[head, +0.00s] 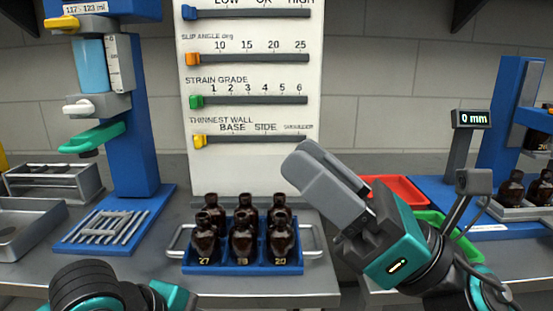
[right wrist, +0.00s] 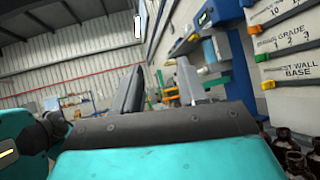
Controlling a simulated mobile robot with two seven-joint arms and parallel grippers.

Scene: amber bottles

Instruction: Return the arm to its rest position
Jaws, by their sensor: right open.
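My right gripper (head: 312,170) is raised at the right of centre in the head view, pointing up and to the left in front of the gauge board. Its two grey fingers stand apart with nothing between them, as the right wrist view (right wrist: 160,75) shows. Several dark amber bottles (head: 242,243) stand upright in a blue tray (head: 243,269) with side handles, below and left of this gripper and apart from it. The front bottles carry yellow numbers. Only black and teal parts of my left arm show at the lower left; its gripper is out of view.
A white board with sliders (head: 250,120) stands behind the bottles. A blue test stand (head: 130,110) is at left, with metal trays (head: 32,222) beside it. Red (head: 405,188) and green (head: 455,236) trays lie behind my right arm. A gauge display (head: 474,118) and more bottles stand at right.

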